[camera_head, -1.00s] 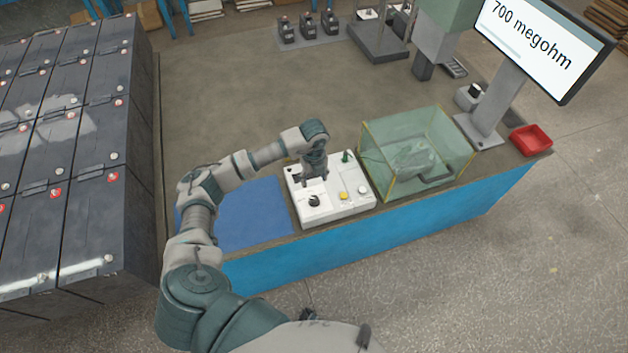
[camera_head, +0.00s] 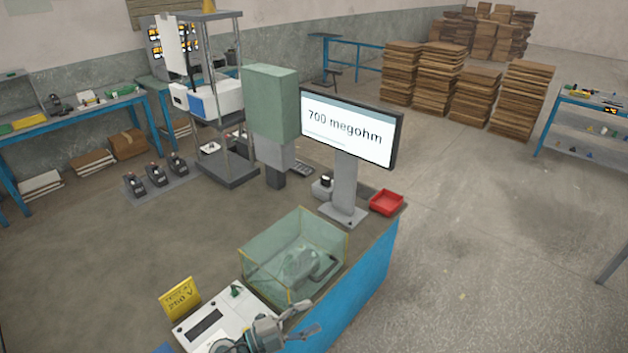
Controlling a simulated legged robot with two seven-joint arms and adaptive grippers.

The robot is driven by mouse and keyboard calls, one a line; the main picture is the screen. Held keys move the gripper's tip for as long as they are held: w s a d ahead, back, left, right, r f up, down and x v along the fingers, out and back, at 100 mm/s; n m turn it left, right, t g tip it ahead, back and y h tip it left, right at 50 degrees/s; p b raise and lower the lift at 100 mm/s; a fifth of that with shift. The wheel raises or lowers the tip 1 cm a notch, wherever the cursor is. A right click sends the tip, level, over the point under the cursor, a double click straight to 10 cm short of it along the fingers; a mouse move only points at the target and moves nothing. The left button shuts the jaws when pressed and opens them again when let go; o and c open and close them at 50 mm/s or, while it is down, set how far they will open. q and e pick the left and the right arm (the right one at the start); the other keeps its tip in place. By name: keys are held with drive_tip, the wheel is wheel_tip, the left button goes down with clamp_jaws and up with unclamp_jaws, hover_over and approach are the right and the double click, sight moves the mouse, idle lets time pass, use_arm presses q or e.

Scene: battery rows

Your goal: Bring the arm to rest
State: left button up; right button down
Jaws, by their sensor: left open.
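My left arm's gripper (camera_head: 306,321) is at the bottom edge of the head view, over the front right side of the white tester box (camera_head: 240,305). Its fingers are apart, point to the right and hold nothing. Whether it touches the box cannot be told. The arm hides part of the box, and the rest of the arm is below the picture. A yellow sign (camera_head: 180,298) reading 250 V stands at the back left of the box. My right gripper is out of view.
A clear green box with yellow edges (camera_head: 262,250) stands just behind the gripper. Beyond it are a screen (camera_head: 350,127) reading 700 megohm and a red tray (camera_head: 386,202). Several small dark devices stand at the back left. Open floor lies right of the bench.

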use_arm(q)
drive_tip(key=w+a+n+t+y, duration=0.2)
drive_tip(key=a+n+t+y, duration=1.05)
drive_tip(key=n, duration=0.45)
drive_tip(key=s+a+f+n+g+y, duration=0.45)
drive_tip(key=a+f+g+y, duration=0.2)
drive_tip(key=f, duration=0.35)
drive_tip(key=s+f+n+g+h, duration=0.1)
drive_tip(key=s+f+g, duration=0.5)
drive_tip(key=s, duration=0.5)
drive_tip(key=s+f+n+g+h, duration=0.1)
drive_tip(key=s+f+g, duration=0.4)
drive_tip(key=s+f, duration=0.75)
drive_tip(key=f, duration=2.1)
drive_tip(key=s+a+f+g, duration=0.1)
drive_tip(key=s+f, duration=0.7)
drive_tip(key=s, duration=0.1)
drive_tip(key=s+a+f, duration=0.2)
drive_tip(key=s+f, duration=0.6)
drive_tip(key=shift+s+a+m+g+y, duration=0.3)
drive_tip(key=shift+s+m+g, duration=0.1)
drive_tip(key=shift+m, duration=0.05)
